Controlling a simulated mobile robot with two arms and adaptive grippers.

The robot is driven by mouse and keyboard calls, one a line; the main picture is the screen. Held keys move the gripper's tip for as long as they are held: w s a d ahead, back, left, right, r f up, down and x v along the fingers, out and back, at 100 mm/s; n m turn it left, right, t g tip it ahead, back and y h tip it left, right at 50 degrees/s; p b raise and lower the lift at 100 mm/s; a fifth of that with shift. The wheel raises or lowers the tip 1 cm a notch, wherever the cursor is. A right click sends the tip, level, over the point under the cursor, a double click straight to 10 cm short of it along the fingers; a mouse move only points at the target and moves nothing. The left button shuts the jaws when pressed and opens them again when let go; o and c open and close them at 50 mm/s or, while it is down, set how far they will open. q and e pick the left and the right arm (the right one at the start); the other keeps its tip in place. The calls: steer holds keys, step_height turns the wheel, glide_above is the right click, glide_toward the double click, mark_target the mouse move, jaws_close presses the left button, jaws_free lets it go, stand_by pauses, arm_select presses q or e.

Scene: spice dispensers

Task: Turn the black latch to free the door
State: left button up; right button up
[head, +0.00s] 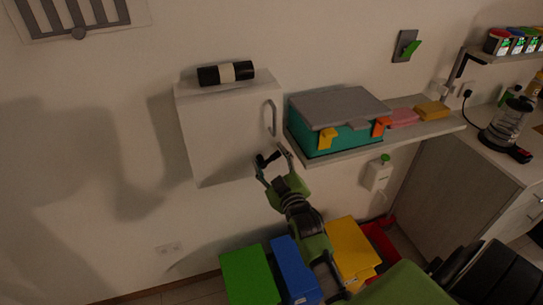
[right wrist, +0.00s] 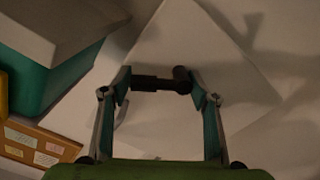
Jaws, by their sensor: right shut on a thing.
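A white wall cabinet (head: 228,130) with a metal handle (head: 271,118) on the right of its door hangs on the wall. A black latch (head: 266,160) sits at the lower right corner of the door. My right gripper (head: 271,161) reaches up to it from below, and its fingers are shut on the latch. In the right wrist view the latch (right wrist: 160,84) shows as a dark bar with a thicker end, spanning between the two fingers (right wrist: 158,88). The white cabinet (right wrist: 215,70) fills much of the background there. The door looks closed. My left gripper is not in view.
A teal box with a grey lid (head: 335,118) stands on a shelf (head: 440,127) just right of the cabinet. A black-and-white roll (head: 226,73) lies on top of the cabinet. Green (head: 250,277), blue (head: 296,268) and yellow (head: 352,250) bins stand below.

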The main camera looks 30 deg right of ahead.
mark_target(258, 149)
steer(key=n, duration=0.1)
steer(key=r+n+p, duration=0.1)
steer(key=shift+w+a+n, duration=0.1)
steer(key=shift+a+n, duration=0.05)
steer(key=shift+n, duration=0.25)
steer(key=n, duration=0.2)
steer(key=shift+w+a+r+n, duration=0.1)
steer(key=shift+a+r+n, duration=0.1)
steer(key=shift+a+n, duration=0.2)
steer(key=n, duration=0.2)
steer(key=shift+a+r+n, duration=0.1)
steer(key=shift+a+n, duration=0.15)
steer(key=shift+n, duration=0.05)
steer(key=shift+w+a+n, duration=0.1)
steer(key=shift+a+n, duration=0.1)
steer(key=shift+n, duration=0.65)
steer(key=shift+w+a+n, duration=0.1)
steer(key=shift+a+n, duration=0.1)
steer(key=shift+n, duration=0.65)
steer(key=shift+r, duration=0.1)
steer(key=o, duration=1.1)
steer(key=shift+c, duration=0.2)
steer(key=shift+a, duration=0.1)
steer(key=shift+f, duration=0.2)
